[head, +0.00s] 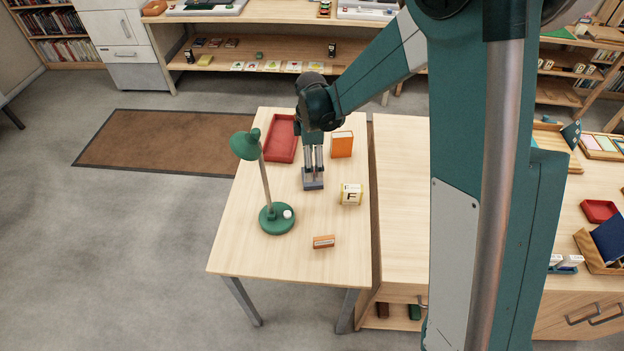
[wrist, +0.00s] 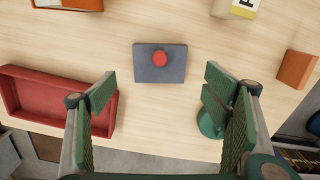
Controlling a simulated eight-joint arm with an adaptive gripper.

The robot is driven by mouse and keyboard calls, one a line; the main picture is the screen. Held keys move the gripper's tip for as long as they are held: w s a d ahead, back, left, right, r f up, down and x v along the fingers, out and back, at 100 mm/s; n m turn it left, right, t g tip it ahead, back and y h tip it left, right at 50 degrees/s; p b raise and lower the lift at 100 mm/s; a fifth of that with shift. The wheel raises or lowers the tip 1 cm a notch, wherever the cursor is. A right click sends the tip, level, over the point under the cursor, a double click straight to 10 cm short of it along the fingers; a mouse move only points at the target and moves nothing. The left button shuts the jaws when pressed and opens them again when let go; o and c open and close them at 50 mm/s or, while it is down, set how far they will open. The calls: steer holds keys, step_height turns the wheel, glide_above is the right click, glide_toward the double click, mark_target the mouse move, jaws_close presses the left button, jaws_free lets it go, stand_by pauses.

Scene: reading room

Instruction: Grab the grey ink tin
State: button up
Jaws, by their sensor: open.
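The grey ink tin (head: 313,184) lies on the light wooden table, just below my gripper in the head view. In the wrist view the tin (wrist: 145,74) is a flat grey block with a round red knob on top. My gripper (head: 313,166) points down at it.
A red tray (head: 269,150) and a green lamp (head: 268,218) are to the left. An orange box (head: 342,146) and a cream letter block (head: 350,202) are to the right. A small orange box (head: 324,244) lies near the front. Bare tabletop surrounds the tin.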

steer(key=shift+f, duration=0.6)
steer(key=shift+d+f+b, duration=0.15)
steer(key=shift+f+b, duration=0.3)
steer(key=shift+f, duration=2.15)
steer(key=shift+c, duration=0.7)
steer(key=c, duration=1.1)
